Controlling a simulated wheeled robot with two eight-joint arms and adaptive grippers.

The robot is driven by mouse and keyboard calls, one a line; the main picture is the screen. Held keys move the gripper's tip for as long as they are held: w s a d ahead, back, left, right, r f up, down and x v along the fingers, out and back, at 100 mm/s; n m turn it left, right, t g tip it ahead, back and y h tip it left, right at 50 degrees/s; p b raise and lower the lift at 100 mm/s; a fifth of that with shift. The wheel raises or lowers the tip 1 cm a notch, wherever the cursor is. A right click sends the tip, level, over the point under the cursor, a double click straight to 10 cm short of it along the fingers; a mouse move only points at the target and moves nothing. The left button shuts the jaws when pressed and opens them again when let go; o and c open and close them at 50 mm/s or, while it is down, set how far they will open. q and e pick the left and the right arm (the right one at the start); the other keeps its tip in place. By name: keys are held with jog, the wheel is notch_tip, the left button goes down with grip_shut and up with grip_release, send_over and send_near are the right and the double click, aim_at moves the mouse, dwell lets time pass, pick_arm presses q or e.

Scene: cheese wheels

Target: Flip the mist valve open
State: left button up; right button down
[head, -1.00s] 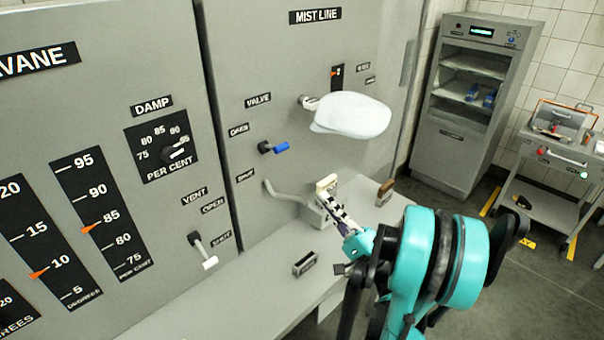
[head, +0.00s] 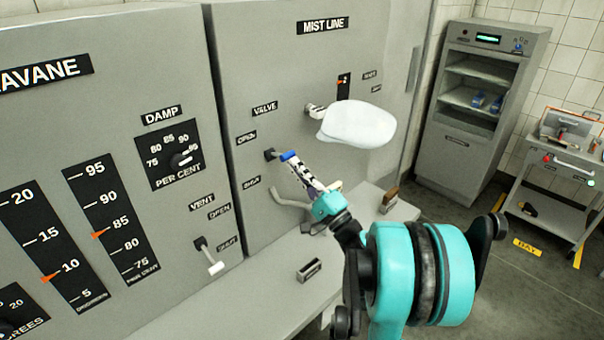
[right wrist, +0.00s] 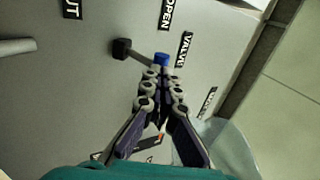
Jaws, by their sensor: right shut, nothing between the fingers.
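The mist valve is a small lever with a blue tip (head: 288,155) on a dark pivot, under the VALVE label (head: 264,108) on the grey MIST LINE panel. The OPEN label (head: 246,138) is up and left of the pivot, the SHUT label (head: 251,182) below it. My right gripper (head: 291,161) is shut and empty, its fingertips at the blue tip. In the right wrist view, the blue tip (right wrist: 161,59) shows just beyond the closed fingertips (right wrist: 160,76); I cannot tell whether they touch. My left gripper is not in view.
A white rounded head (head: 357,124) juts from the panel right of the lever. A grey bent pipe (head: 287,199) sits below it. The VENT lever (head: 208,258) is at lower left. A ledge (head: 262,291) runs below the panels; a shelf cabinet (head: 478,110) stands at right.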

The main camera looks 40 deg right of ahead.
jog(key=r+g+p, duration=0.1)
jog(key=r+p, duration=0.1)
jog(key=p, duration=0.1)
jog(key=shift+w, duration=0.2)
dwell(0.3)
